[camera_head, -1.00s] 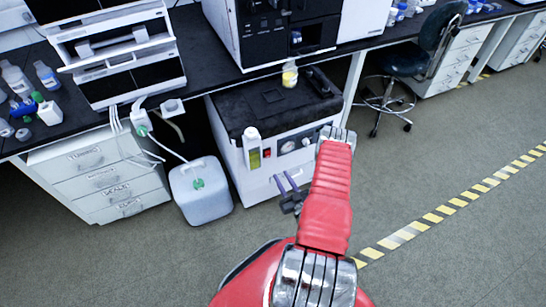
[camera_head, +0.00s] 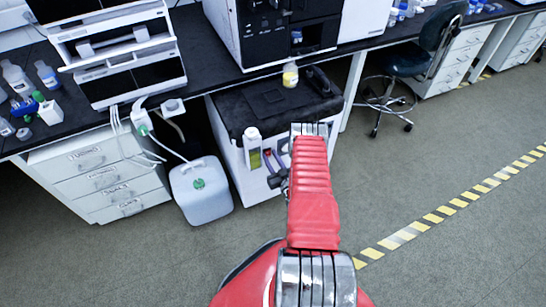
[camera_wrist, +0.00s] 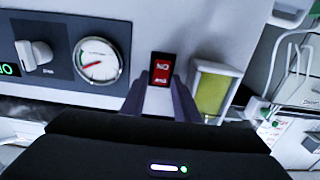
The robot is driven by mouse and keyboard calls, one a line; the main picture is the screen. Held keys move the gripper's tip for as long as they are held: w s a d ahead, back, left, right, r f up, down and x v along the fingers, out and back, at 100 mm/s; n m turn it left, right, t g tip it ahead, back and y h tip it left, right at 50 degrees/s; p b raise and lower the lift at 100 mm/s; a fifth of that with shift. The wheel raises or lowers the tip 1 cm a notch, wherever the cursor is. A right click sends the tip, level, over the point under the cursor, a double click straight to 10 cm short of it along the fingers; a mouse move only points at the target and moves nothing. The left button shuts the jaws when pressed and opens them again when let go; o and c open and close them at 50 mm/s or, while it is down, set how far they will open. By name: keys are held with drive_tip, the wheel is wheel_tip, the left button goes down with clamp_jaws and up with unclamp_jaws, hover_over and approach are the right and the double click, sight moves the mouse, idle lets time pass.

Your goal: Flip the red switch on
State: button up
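The red switch (camera_wrist: 162,69) is a small red rocker in a black frame on the pale front panel of a machine, with upside-down white lettering in the wrist view. My gripper (camera_wrist: 159,82) is open, its two dark fingers apart with nothing between them. Its fingertips point at the switch, one to each side of its lower end in the picture. I cannot tell whether they touch the panel.
A dial gauge (camera_wrist: 97,60) and a grey knob (camera_wrist: 36,54) are left of the switch in the wrist view. A white jug (camera_head: 201,190) stands on the floor; open floor lies to the right.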

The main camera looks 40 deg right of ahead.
drive_tip(key=shift+c, duration=0.4)
clamp_jaws()
drive_tip(key=shift+f, duration=0.1)
drive_tip(key=shift+s+d+f+t+h, duration=0.15)
drive_tip(key=shift+t+h, duration=0.1)
drive_tip(key=shift+t, duration=0.35)
drive_tip(key=shift+w+a+f+t+h, duration=0.15)
drive_tip(key=shift+t+h, duration=0.1)
drive_tip(key=shift+t, duration=0.35)
drive_tip(key=shift+s+d, duration=0.15)
drive_tip(key=shift+o, duration=0.4)
unclamp_jaws()
